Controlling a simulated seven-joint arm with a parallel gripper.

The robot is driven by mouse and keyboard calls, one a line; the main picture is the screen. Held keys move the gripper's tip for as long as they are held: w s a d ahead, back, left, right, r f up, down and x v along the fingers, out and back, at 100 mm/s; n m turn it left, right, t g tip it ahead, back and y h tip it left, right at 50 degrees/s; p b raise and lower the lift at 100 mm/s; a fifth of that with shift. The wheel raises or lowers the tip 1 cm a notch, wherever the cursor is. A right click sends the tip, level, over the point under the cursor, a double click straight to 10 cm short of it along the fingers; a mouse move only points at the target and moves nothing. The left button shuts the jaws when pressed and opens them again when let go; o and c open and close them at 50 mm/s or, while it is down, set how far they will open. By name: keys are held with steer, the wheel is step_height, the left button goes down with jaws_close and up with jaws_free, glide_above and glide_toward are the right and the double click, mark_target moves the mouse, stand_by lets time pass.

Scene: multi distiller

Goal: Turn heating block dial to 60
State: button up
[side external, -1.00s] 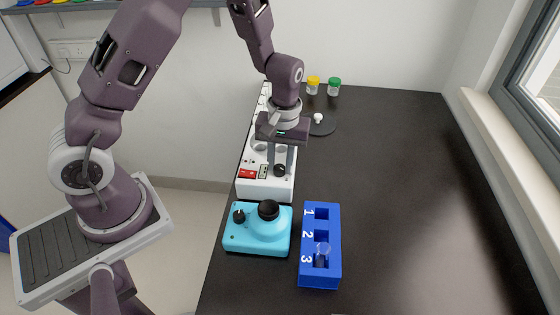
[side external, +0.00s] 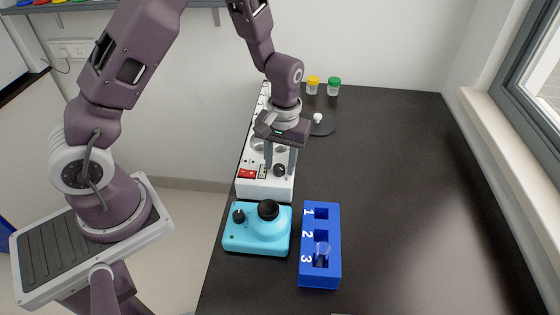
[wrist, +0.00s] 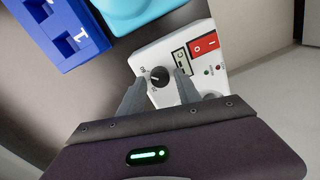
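The heating block (side external: 249,189) is a long white unit along the left edge of the dark bench. Its black dial (side external: 279,170) is on the near end and also shows in the wrist view (wrist: 159,76), where a light pointer mark is visible. My gripper (side external: 280,172) points down at the dial. In the wrist view, my gripper (wrist: 160,82) is open, with one finger on each side of the dial. Narrow gaps show between fingers and dial, and I see no clear contact. The scale numbers are too small to read.
A red switch (wrist: 204,44) and small display (wrist: 181,62) sit beside the dial. A cyan device (side external: 256,240) and a blue numbered rack (side external: 320,275) holding a clear tube stand in front. Yellow-capped (side external: 313,85) and green-capped (side external: 334,87) jars stand behind. The bench's right side is clear.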

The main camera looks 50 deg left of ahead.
steer(key=shift+o, duration=0.2)
steer(key=shift+r, duration=0.1)
step_height(320, 180, up, 6)
steer(key=shift+w+d, duration=0.15)
steer(key=shift+r, duration=0.45)
steer(key=shift+d+r, duration=0.1)
steer(key=shift+r, duration=0.25)
step_height(320, 180, up, 8)
steer(key=m+t+h, duration=0.1)
steer(key=m+t, duration=0.1)
glide_above(281, 167)
steer(key=s+d, duration=0.1)
steer(key=s, duration=0.3)
steer(key=s+r+m+t, duration=0.2)
steer(key=s+r, duration=0.2)
steer(key=s, duration=0.4)
steer(key=s+d+r+m+t, duration=0.1)
steer(key=s+r+m+t, duration=0.1)
steer(key=s+r, duration=0.3)
steer(key=s, duration=0.3)
steer(key=shift+s+r+m, duration=0.3)
